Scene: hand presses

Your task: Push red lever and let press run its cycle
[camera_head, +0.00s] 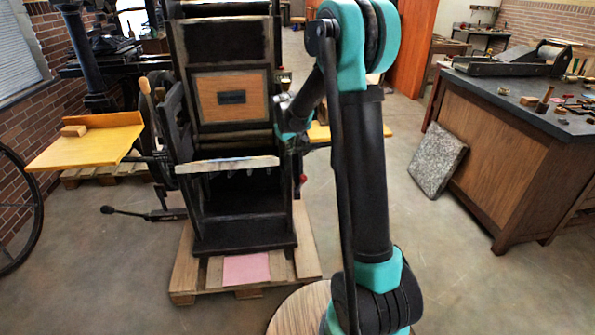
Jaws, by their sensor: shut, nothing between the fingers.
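The hand press (235,215) is a tall black machine on a wooden pallet, left of centre. A small red knob (303,178), which looks like the red lever's end, shows low at its right side; the rest of that lever is hard to make out. My arm reaches from the right over to the press's right side. My gripper (297,145) is small and dark there, shut and empty, a little above the red knob in the picture. I cannot tell whether it touches the lever.
A yellow side board (85,143) with a small wooden block juts out left of the press. A black-knobbed lever (108,210) sticks out low at left. A workbench (500,150) with a leaning stone slab (438,162) stands right. The floor between is clear.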

